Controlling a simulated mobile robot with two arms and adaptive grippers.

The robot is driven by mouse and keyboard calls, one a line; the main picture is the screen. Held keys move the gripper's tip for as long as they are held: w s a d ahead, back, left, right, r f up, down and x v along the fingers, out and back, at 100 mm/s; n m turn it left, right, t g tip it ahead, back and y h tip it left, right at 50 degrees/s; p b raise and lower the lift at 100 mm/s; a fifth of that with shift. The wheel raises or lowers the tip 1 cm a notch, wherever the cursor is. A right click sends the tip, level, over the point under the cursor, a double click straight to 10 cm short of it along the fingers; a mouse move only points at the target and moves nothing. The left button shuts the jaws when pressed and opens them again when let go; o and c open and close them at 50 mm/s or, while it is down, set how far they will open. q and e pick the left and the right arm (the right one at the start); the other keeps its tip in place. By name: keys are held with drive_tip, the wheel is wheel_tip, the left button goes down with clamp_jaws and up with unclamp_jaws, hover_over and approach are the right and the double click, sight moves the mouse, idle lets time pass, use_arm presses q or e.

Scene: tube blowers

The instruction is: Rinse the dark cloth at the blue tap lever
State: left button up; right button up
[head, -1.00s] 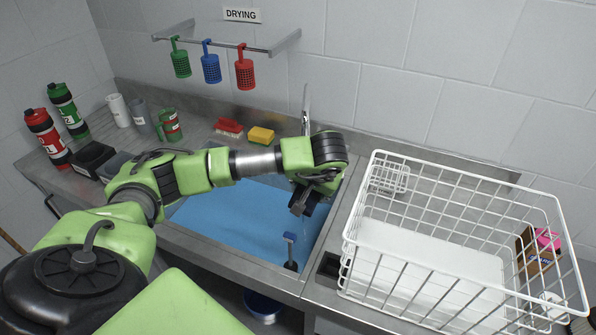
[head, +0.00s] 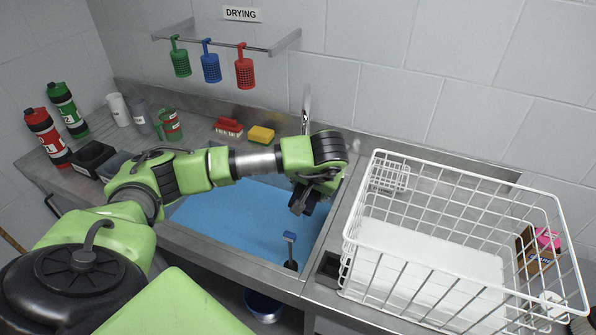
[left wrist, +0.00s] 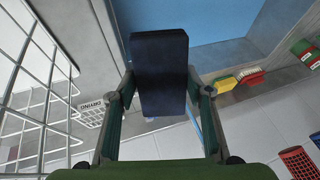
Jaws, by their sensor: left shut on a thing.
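My left gripper (head: 305,203) hangs over the right part of the blue sink basin (head: 225,215), below and in front of the tap (head: 306,105). In the left wrist view, my left gripper (left wrist: 160,95) is shut on the dark cloth (left wrist: 160,65), a navy slab between the two fingers. I cannot tell whether water runs onto the cloth. My right gripper is not in view.
A white wire basket (head: 375,155) stands close on the right. A yellow sponge (head: 261,135) and a red brush (head: 229,126) lie behind the sink. Cups and bottles stand at the left. Green, blue and red holders hang from the drying rail (head: 225,44).

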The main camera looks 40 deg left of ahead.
use_arm(q)
drive_tip(key=shift+s+d+r+p, duration=0.2)
drive_tip(key=shift+d+r+p, duration=0.05)
drive_tip(key=shift+r+p, duration=0.15)
drive_tip(key=shift+s+d+r+p, duration=1)
drive_tip(key=shift+s+d+r, duration=0.5)
drive_tip(key=shift+d+r, duration=0.15)
drive_tip(key=shift+s+f, duration=0.1)
drive_tip(key=shift+f, duration=0.05)
